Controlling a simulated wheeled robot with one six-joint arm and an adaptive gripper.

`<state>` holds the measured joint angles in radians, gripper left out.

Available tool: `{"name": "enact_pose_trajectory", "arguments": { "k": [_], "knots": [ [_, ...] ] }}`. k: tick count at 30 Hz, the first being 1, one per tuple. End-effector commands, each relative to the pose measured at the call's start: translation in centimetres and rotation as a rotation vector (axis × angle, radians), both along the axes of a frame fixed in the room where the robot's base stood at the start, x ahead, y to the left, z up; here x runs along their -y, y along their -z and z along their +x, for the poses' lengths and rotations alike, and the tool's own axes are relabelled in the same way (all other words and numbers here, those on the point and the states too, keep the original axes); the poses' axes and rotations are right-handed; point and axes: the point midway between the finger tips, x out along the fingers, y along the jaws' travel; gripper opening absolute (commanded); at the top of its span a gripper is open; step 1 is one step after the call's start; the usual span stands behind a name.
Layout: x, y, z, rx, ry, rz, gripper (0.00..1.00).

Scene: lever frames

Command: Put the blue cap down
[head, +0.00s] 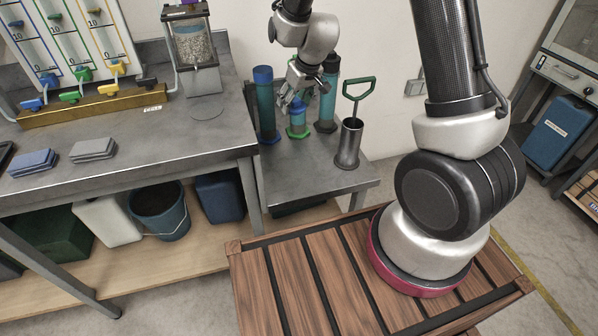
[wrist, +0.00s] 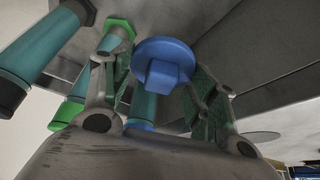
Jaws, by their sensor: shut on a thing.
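The blue cap (wrist: 164,64) is a round disc with a blocky raised middle. In the wrist view it sits between the two fingers of my gripper (wrist: 158,75), which is shut on it. In the head view my gripper (head: 290,101) is over the small metal side table (head: 318,160), in front of the teal tubes. The cap is hardly visible there, mostly hidden by the fingers. I cannot tell its exact height above the table.
Beside my gripper stand a blue-topped tube (head: 265,105), a green-ended tube (head: 298,122) and a dark-topped tube (head: 328,95). A metal cup (head: 348,145) holds a green-handled tool (head: 359,90). The table's front edge is clear. A higher bench (head: 190,125) adjoins on the left.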

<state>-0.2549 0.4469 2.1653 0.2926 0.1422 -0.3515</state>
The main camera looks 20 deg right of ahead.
Motion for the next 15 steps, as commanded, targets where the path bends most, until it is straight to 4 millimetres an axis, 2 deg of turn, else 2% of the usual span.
{"name": "enact_pose_trajectory", "arguments": {
  "k": [1, 5, 9, 11, 15],
  "knots": [
    [-0.7, 1.7, -0.9, -0.009, 0.005, -0.002, 0.37],
    [-2.2, 6.3, -3.2, -0.014, 0.056, -0.007, 0.37],
    [-2.1, 11.0, -5.6, -0.008, 0.182, -0.015, 0.37],
    [-1.5, 12.0, -5.7, -0.001, 0.249, -0.017, 0.37],
    [-0.6, 12.2, -5.3, 0.003, 0.317, -0.015, 0.37]
  ]
}}
